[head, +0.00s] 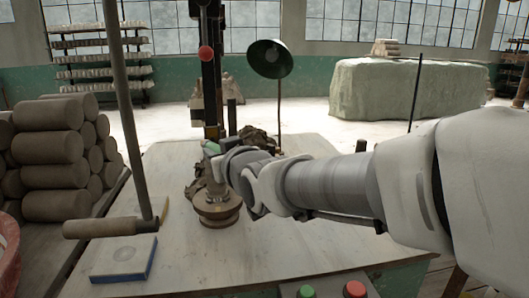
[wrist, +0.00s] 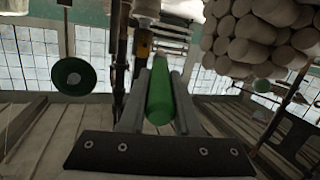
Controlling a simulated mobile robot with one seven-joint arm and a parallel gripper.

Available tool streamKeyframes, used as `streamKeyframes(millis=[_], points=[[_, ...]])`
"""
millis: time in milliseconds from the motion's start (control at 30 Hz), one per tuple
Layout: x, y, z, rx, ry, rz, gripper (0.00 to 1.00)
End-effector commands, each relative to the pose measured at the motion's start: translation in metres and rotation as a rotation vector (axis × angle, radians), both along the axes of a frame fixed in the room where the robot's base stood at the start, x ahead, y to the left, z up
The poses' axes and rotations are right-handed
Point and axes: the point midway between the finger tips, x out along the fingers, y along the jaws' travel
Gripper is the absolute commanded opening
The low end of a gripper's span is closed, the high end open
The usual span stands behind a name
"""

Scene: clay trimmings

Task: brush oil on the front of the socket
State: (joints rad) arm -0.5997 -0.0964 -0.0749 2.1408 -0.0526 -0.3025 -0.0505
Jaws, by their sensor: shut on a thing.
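My gripper (head: 212,150) is above the worktable, close to the dark upright column of the press. It is shut on a green handle, seen as a thick green cylinder (wrist: 159,92) between the two grey fingers in the wrist view. I take this to be the brush; its bristles cannot be made out. A round brass-coloured metal fitting (head: 218,210) stands on the table just below my gripper, partly hidden by my wrist. It may be the socket or its base; I cannot tell. No contact between brush and fitting is visible.
Stacked clay cylinders (head: 52,145) fill the left. A tall rod (head: 128,110) with a wooden handle (head: 98,228) stands before them. A blue-edged slab (head: 123,260) lies at the table's front left. A green lamp (head: 270,58) stands behind. The table's front middle (head: 215,262) is clear.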

Motion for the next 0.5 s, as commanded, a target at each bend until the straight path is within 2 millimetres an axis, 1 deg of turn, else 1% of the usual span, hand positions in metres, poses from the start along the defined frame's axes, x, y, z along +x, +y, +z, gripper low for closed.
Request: streamKeyframes(millis=[367,500], points=[[-0.0030,-0.0008,0.0002,0.000,0.000,0.000,0.00],[-0.0098,-0.0029,-0.0003,0.000,-0.001,-0.001,0.00]])
